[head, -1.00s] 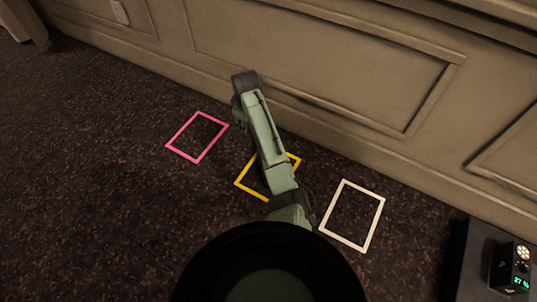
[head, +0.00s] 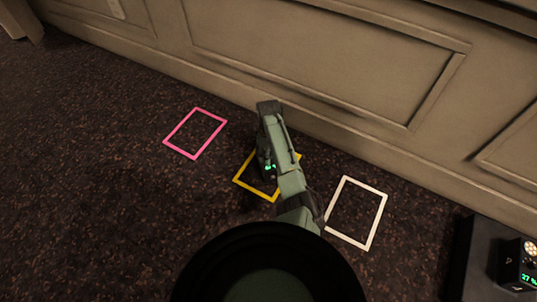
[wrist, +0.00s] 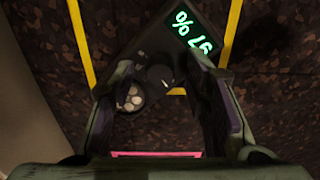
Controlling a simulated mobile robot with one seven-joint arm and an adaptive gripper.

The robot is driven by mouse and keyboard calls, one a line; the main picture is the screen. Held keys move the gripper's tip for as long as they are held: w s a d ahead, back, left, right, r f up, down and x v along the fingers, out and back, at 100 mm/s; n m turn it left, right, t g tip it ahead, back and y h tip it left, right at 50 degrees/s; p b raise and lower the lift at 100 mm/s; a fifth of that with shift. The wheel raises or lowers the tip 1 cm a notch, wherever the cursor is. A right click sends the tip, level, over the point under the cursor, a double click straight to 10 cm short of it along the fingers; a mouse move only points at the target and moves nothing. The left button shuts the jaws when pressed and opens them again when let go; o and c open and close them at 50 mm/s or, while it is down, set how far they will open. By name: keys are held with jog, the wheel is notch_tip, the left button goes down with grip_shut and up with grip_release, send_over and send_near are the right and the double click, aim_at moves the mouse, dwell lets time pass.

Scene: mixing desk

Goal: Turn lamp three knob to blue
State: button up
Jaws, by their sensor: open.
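A black lamp box (wrist: 150,50) with a round dark knob (wrist: 160,77), a lit green percent display (wrist: 194,33) and a cluster of pale lamps (wrist: 130,97) lies under my gripper (wrist: 163,68) in the wrist view. My gripper is open, with one finger on each side of the knob; whether they touch it I cannot tell. In the head view the box (head: 267,169) sits within the yellow square outline (head: 242,184), partly hidden by my arm. No lamp number or blue light is visible on it.
A pink square outline (head: 181,152) lies to the left and a white one (head: 348,240) to the right on the dark carpeted surface. Another black box (head: 520,262), its display starting with 27, stands on a dark platform (head: 470,255) at far right. A panelled wall (head: 320,55) runs behind.

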jog(key=shift+f, duration=0.2)
grip_shut()
dwell(0.5)
